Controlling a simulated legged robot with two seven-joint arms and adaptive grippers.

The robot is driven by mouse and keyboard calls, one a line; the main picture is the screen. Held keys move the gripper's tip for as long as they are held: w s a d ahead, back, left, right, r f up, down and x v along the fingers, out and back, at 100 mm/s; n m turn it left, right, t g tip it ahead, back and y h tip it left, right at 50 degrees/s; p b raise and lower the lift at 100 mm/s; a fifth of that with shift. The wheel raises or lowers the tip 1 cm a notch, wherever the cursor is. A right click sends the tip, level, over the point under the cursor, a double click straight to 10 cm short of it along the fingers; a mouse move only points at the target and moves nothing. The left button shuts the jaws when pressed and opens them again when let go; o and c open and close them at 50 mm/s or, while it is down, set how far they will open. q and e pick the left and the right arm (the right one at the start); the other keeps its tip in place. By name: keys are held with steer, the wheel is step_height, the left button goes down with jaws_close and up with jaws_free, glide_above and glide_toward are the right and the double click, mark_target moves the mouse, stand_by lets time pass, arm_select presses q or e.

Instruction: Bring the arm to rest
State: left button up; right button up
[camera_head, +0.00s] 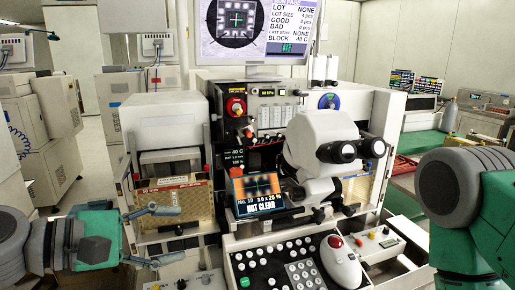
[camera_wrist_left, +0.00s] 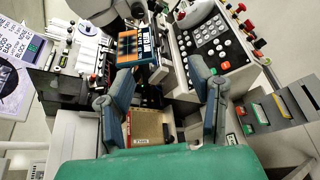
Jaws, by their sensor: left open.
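My left gripper (camera_head: 180,234) comes in from the left in the head view, low in front of the wire bonding machine (camera_head: 262,160). Its two grey-blue fingers are spread apart with nothing between them. In the left wrist view the open fingers (camera_wrist_left: 158,72) point toward the machine's front, with the small screen and a brown box beyond them. My right arm (camera_head: 466,205) shows at the right edge as a green and dark grey link; its gripper is out of the picture.
The machine carries a white microscope head (camera_head: 322,140), a small screen reading "NOT CLEAR" (camera_head: 257,193), a keypad panel (camera_head: 275,265) and a white mouse-shaped control (camera_head: 340,262). A monitor (camera_head: 252,32) stands above. Grey cabinets (camera_head: 45,130) stand at the left. Open floor (camera_head: 90,185) lies between.

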arm_select(q)
steer(key=s+a+f+m+g+y+b, duration=0.1)
steer(key=s+f+m+g+y, duration=0.3)
steer(key=f, duration=1)
steer(key=s+a+f+m+g+y+b, duration=0.15)
steer(key=s+f, duration=0.35)
steer(key=f, duration=0.9)
steer(key=s+a+f+m+g+y+b, duration=0.1)
steer(key=s+a+f+m+y, duration=0.2)
steer(key=s+a+f+m, duration=0.2)
steer(key=s+a+f+m+g+y+b, duration=0.1)
steer(key=s+a+f+m+y, duration=0.3)
steer(key=f, duration=0.6)
steer(key=shift+s+a+f+m+b, duration=0.5)
steer(key=shift+s+a, duration=0.45)
steer(key=shift+s, duration=0.6)
arm_select(e)
steer(key=shift+w+d+f, duration=0.1)
steer(key=shift+d+f, duration=0.1)
steer(key=shift+f, duration=1.3)
steer(key=shift+w+d+f, duration=0.1)
steer(key=shift+d+f, duration=0.1)
steer(key=shift+f, duration=1.25)
